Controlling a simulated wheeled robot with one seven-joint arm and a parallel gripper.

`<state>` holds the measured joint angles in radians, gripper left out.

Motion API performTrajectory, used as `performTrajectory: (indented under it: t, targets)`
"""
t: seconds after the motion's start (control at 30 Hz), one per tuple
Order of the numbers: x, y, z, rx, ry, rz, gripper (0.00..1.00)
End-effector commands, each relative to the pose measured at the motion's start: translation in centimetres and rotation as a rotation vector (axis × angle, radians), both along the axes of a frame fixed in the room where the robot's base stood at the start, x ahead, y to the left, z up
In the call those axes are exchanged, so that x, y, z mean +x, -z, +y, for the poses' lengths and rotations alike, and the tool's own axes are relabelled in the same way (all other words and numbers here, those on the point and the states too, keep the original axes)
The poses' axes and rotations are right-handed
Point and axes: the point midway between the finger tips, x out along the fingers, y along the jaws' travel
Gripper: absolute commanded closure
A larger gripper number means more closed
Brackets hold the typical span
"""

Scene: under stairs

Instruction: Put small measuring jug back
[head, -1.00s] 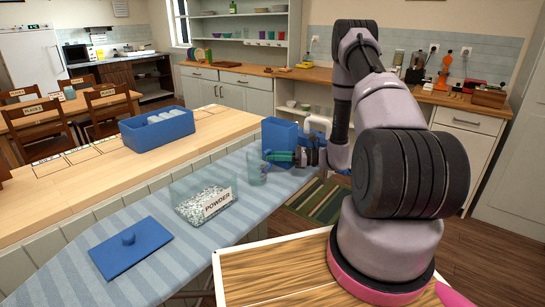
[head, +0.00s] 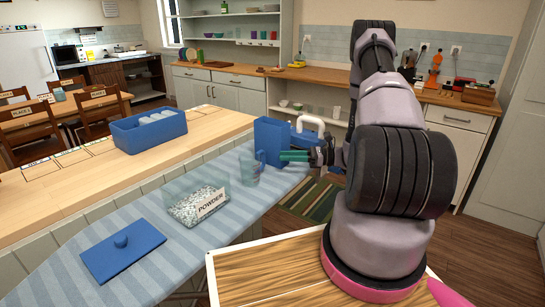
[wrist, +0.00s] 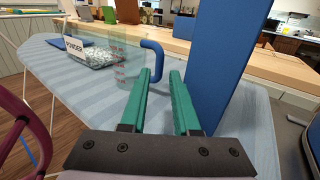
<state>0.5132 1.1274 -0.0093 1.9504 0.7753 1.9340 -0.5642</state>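The small measuring jug (head: 249,172) is clear with a blue handle and stands upright on the blue-striped ironing board (head: 150,210). In the wrist view the jug (wrist: 119,70) shows red markings, and its blue handle faces me. My gripper (head: 283,156) is at the jug's right in the head view, level with it and a short gap away. In the wrist view the green fingers of my gripper (wrist: 161,72) are apart. The handle lines up with the gap between the fingertips, and nothing is gripped.
A tall blue box (head: 272,140) stands close beside my fingers. A blue thing with a white handle (head: 311,124) is behind them. A clear bin labelled POWDER (head: 198,206) and a blue lid (head: 122,250) lie along the board. A blue tub (head: 148,132) sits on the wooden counter.

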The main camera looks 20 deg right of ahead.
Motion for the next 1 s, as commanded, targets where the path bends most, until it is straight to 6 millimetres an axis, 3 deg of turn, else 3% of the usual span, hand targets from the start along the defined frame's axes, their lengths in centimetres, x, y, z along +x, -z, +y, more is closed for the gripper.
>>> performTrajectory:
  t: [0.1, 0.23, 0.43, 0.53, 0.77, 1.0]
  targets:
    - [-0.7, 0.0, -2.1, 0.000, 0.003, 0.000, 0.70]
    - [-1.2, 0.0, -3.3, 0.000, 0.001, 0.000, 0.70]
    - [-1.4, -0.2, -3.8, -0.004, -0.005, -0.003, 0.70]
    - [-1.4, -1.6, -3.2, -0.035, -0.041, -0.021, 0.70]
    - [-2.9, -9.9, 0.4, -0.265, -0.271, -0.143, 0.70]
    - [-7.0, -18.1, 4.1, -0.585, -0.509, -0.310, 0.70]
